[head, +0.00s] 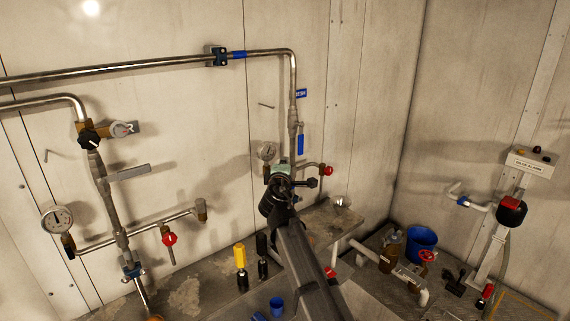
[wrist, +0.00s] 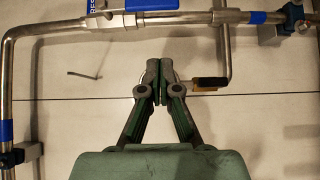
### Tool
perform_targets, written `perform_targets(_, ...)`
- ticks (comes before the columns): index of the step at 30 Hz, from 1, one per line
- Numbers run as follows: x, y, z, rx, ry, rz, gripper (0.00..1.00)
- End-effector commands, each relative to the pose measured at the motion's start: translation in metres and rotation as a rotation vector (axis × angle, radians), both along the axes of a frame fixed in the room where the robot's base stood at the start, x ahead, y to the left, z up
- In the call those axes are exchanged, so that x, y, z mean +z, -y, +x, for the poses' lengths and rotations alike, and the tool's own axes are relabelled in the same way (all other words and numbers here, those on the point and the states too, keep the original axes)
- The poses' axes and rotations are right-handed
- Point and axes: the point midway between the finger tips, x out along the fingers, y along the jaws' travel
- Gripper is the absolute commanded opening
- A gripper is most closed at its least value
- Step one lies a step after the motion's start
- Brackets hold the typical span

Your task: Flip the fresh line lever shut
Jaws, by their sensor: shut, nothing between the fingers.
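The fresh line lever (head: 300,145) is a blue handle hanging down along the right side of the vertical pipe, parallel to it, below a small blue label (head: 301,93). In the wrist view, which is turned sideways, the lever (wrist: 150,5) shows at the top edge, partly cut off, alongside its valve (wrist: 110,22). My gripper (wrist: 158,72) is shut and empty in front of the wall, apart from the lever, on the side of the pipe away from it. In the head view my gripper (head: 280,167) is below and left of the lever, its fingertips mostly hidden.
A gauge (head: 266,151) sits close to my gripper at the left. A red-knobbed branch (head: 327,170) sticks out at the right. A wall hook (wrist: 85,73) is near the fingers. Bottles (head: 241,265) and a blue cup (head: 276,306) stand below. Wall around the lever's right is clear.

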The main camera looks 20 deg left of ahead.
Motion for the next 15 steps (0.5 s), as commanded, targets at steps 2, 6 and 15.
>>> perform_targets(2,0.003,-0.007,0.020,-0.002,-0.001,-0.003,0.00)
perform_targets(6,0.003,-0.016,0.046,-0.001,-0.001,-0.001,0.00)
perform_targets(15,0.003,-0.007,0.085,-0.002,-0.001,-0.001,0.00)
